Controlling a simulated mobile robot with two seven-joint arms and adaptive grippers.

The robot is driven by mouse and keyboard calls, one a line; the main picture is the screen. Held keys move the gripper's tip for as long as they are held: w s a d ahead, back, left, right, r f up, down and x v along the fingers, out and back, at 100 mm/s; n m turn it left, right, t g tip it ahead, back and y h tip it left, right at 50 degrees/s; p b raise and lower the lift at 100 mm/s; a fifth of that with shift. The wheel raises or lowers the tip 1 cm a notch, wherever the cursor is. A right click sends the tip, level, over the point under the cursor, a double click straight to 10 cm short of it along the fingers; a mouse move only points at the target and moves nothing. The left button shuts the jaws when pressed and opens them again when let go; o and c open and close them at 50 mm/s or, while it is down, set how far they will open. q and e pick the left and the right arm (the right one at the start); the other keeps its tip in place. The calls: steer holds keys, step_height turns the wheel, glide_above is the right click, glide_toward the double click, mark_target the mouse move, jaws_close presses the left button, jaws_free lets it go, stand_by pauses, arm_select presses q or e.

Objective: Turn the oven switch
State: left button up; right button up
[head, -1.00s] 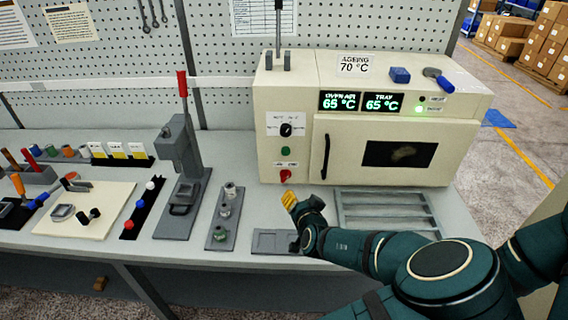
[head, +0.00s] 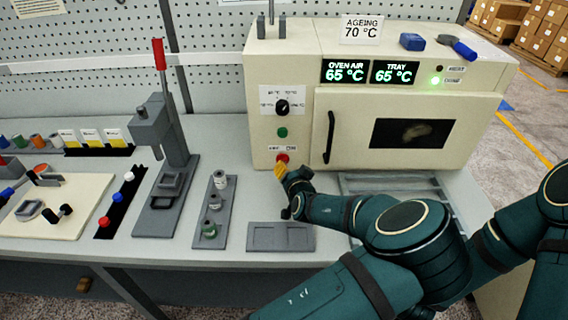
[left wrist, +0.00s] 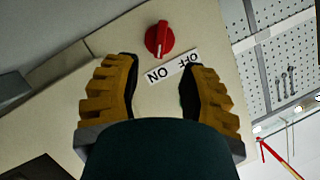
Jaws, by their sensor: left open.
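The oven (head: 405,190) is a cream box on the bench with a dark window and a control panel at its left. The red switch (head: 282,157) sits low on that panel. It also shows in the left wrist view as a red knob (left wrist: 159,40) with a pale mark, beside a white ON/OFF label (left wrist: 173,67) that appears upside down. My left gripper (head: 279,169) has yellow fingers just below the switch. In the left wrist view, its fingers (left wrist: 158,75) are open and apart, with the knob beyond their tips, untouched. My right gripper is not seen.
Above the switch are a green button (head: 282,132) and a black dial (head: 283,107). The oven door handle (head: 329,137) stands out to the right. A grey tray (head: 281,237) and a spindle rack (head: 213,212) lie on the bench in front. Displays (head: 370,71) read 65 °C.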

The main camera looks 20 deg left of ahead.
mark_target(284, 160)
arm_select(q)
steer(key=x, duration=0.7)
steer(key=shift+w+a+f, duration=0.1)
steer(key=shift+w, duration=0.05)
steer(key=shift+o, duration=0.2)
jaws_close()
